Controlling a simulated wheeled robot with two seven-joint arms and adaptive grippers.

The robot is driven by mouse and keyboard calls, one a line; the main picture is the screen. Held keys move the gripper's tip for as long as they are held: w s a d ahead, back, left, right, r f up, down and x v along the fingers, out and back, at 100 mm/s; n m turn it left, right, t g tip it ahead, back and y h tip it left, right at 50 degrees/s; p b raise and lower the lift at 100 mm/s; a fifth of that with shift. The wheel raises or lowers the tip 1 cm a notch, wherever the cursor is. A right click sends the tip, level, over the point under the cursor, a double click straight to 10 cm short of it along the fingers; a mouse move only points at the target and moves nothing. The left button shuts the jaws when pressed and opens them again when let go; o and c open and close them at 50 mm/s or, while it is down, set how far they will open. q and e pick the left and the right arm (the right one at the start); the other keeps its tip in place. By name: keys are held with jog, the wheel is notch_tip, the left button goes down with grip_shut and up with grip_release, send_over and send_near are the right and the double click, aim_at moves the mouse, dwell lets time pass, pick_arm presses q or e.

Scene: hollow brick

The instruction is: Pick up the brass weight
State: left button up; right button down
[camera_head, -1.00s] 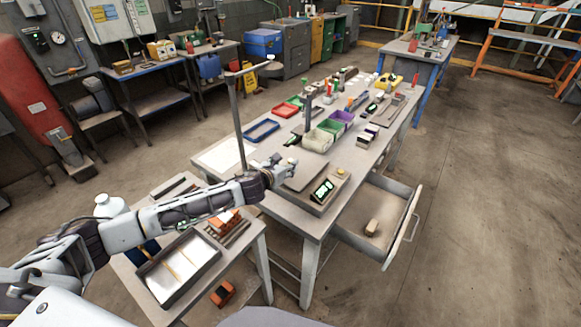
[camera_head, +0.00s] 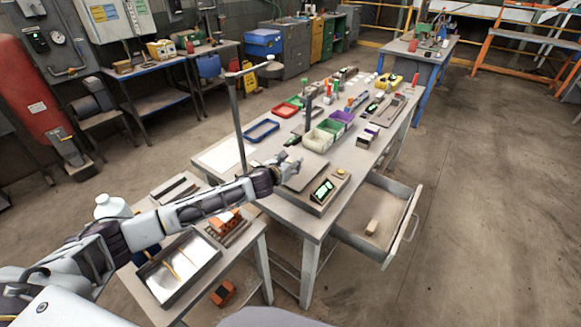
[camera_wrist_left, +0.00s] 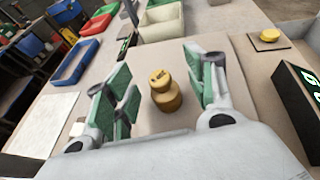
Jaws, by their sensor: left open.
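The brass weight (camera_wrist_left: 165,93) stands upright on the flat plate of a scale (camera_wrist_left: 222,62) in the left wrist view. My left gripper (camera_wrist_left: 168,88) is open, with green-padded fingers on either side of the weight. A gap shows between the weight and the fingers. In the head view my left gripper (camera_head: 284,168) is over the scale (camera_head: 318,190) at the near end of the workbench, and the weight cannot be made out there. My right gripper is not in view.
A small yellow disc (camera_wrist_left: 269,35) lies on the scale's corner. A dark display (camera_wrist_left: 301,98) is at its right. Red (camera_wrist_left: 88,25) and blue (camera_wrist_left: 75,62) trays and a pale bin (camera_wrist_left: 161,22) stand beyond. The bench's drawer (camera_head: 375,232) is open at the right.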

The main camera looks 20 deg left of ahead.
pick_arm(q)
jog(key=shift+w+d+f, duration=0.1)
jog(key=shift+w+f, duration=0.05)
jog(key=shift+w, duration=0.2)
jog(key=shift+c, duration=0.3)
grip_shut()
